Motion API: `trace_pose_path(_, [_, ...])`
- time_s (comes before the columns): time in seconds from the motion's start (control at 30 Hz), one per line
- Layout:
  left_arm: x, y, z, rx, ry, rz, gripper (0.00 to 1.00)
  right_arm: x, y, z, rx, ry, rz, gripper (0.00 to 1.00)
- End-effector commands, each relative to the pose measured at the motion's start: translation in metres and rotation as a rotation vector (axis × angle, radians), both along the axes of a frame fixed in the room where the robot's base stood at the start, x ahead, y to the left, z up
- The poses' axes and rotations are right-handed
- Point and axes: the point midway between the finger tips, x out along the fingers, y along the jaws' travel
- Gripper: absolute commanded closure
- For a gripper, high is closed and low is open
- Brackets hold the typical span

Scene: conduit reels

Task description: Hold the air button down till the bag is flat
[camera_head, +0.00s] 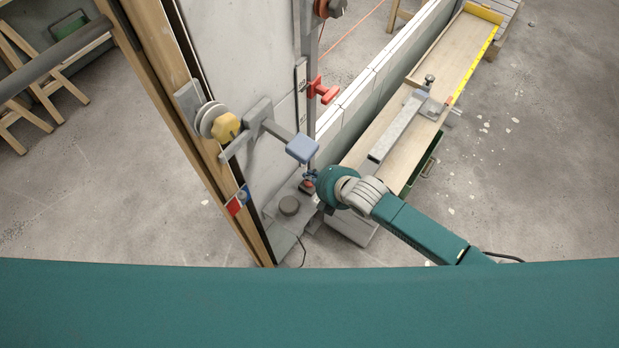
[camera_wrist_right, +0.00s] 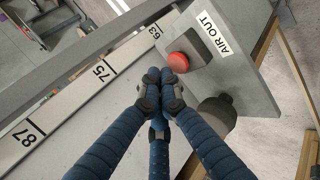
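The red air button (camera_wrist_right: 177,62) sits on a dark square base on a grey panel, beside a white label reading "AIR OUT" (camera_wrist_right: 214,33). In the head view the button (camera_head: 307,184) is small and low at the foot of the grey upright panel. My right gripper (camera_wrist_right: 160,78) has its blue fingers drawn together at the tips, with nothing seen between them. The tips appear just left of the button in the wrist view; I cannot tell whether they touch it. The right gripper also shows in the head view (camera_head: 310,176). No bag is recognisable. My left gripper is out of view.
A dark round knob (camera_wrist_right: 217,112) stands near the button. A blue block handle (camera_head: 302,148) and a red handle (camera_head: 323,90) stick out near my right arm. A long plank bench (camera_head: 425,105) lies beyond.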

Motion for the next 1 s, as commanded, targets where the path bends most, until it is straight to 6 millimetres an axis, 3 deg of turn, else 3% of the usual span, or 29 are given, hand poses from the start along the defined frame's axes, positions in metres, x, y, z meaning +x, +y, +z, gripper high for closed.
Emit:
trace_pose_path(0.4, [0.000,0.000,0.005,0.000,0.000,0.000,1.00,0.000,0.000,0.005,0.001,-0.002,0.001,1.00])
trace_pose_path(0.83, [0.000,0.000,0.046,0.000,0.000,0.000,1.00,0.001,0.000,0.048,0.001,-0.003,0.001,1.00])
trace_pose_path(1.0, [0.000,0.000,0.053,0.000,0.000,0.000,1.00,0.000,0.001,0.055,0.001,-0.002,0.001,1.00])
